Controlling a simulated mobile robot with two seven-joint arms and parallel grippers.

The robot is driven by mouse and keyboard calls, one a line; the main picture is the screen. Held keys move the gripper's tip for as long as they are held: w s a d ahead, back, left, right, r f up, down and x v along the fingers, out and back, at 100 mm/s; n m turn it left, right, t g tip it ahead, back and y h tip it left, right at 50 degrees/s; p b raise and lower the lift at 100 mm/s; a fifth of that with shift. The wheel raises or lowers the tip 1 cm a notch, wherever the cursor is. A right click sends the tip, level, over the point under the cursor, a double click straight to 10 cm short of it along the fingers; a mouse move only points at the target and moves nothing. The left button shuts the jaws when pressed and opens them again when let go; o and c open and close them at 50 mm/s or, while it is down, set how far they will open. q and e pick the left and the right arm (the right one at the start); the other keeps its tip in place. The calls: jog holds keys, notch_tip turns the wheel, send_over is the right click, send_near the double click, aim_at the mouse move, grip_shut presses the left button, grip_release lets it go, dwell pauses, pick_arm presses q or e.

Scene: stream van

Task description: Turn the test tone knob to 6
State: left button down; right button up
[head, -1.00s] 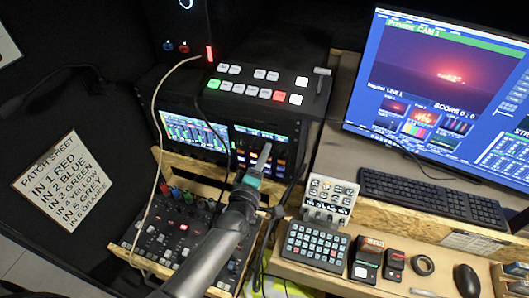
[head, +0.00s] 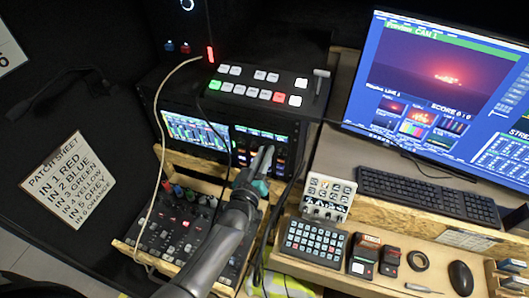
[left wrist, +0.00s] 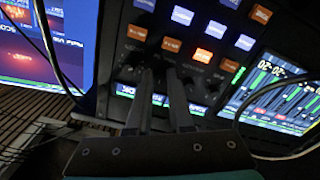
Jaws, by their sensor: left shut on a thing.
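My left gripper (head: 266,152) reaches up to the front of the black rack unit (head: 246,143), just right of its lit meter screen (head: 195,132). In the left wrist view my left gripper (left wrist: 163,74) has its two fingers close together at the unit's dark panel, below rows of blue and orange lit buttons (left wrist: 209,30). It is shut on a small dark knob there, mostly hidden between the fingers. Its pointer and the scale marks cannot be read. Other small dark knobs (left wrist: 212,88) sit beside it. My right gripper is not in view.
A thin cable (head: 157,165) hangs left of my arm, and dark cables run close on its right. A mixer with many knobs (head: 185,222) lies below. A white-faced panel (head: 327,197), a key pad (head: 313,243) and a keyboard (head: 428,197) stand to the right.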

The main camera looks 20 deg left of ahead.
pick_arm(q)
jog(key=m, duration=0.6)
jog(key=shift+m, duration=0.3)
dwell(0.4)
jog(key=c, duration=0.8)
grip_release()
jog(key=s, duration=1.5)
jog(key=shift+s+a, duration=0.15)
jog(key=shift+a, duration=0.15)
